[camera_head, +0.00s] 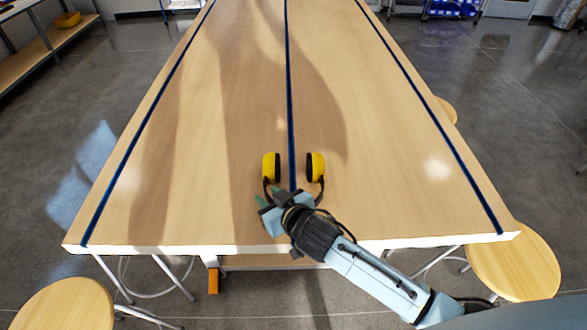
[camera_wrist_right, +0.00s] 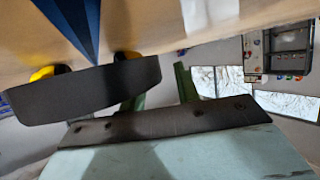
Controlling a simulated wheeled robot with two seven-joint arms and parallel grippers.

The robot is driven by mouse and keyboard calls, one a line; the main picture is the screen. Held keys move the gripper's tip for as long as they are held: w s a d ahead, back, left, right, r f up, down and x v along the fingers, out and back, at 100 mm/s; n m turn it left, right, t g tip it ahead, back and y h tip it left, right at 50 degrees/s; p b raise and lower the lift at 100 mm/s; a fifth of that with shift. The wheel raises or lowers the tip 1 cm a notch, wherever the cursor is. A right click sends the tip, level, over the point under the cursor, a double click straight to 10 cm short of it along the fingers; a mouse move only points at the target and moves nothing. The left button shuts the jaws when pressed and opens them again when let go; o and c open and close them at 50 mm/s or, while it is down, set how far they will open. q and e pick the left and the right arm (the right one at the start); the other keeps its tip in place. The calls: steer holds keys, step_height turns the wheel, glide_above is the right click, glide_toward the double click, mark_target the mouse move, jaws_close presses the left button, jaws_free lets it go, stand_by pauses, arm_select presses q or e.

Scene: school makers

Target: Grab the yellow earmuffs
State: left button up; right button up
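The yellow earmuffs (camera_head: 316,168) rest near the front edge of the long wooden table, with two yellow cups and dark inner pads on either side of the blue centre stripe. Their dark headband is partly hidden by my right gripper (camera_head: 269,197) in the head view. In the right wrist view, the black headband (camera_wrist_right: 85,95) crosses close in front, with bits of the yellow cups (camera_wrist_right: 42,73) behind it. My right gripper's green fingers (camera_wrist_right: 160,97) stand apart there, the left one partly covered by the band. I cannot tell whether they touch it. My left gripper is not in view.
The wooden table (camera_head: 215,110) is otherwise clear, with blue stripes along it. Round stools (camera_head: 515,262) stand at its front corners, one at right and another at left (camera_head: 65,305). An orange clamp-like part (camera_head: 213,280) hangs below the front edge.

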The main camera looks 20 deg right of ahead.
steer(key=shift+c, duration=0.3)
jaws_close()
steer(key=shift+r, duration=0.1)
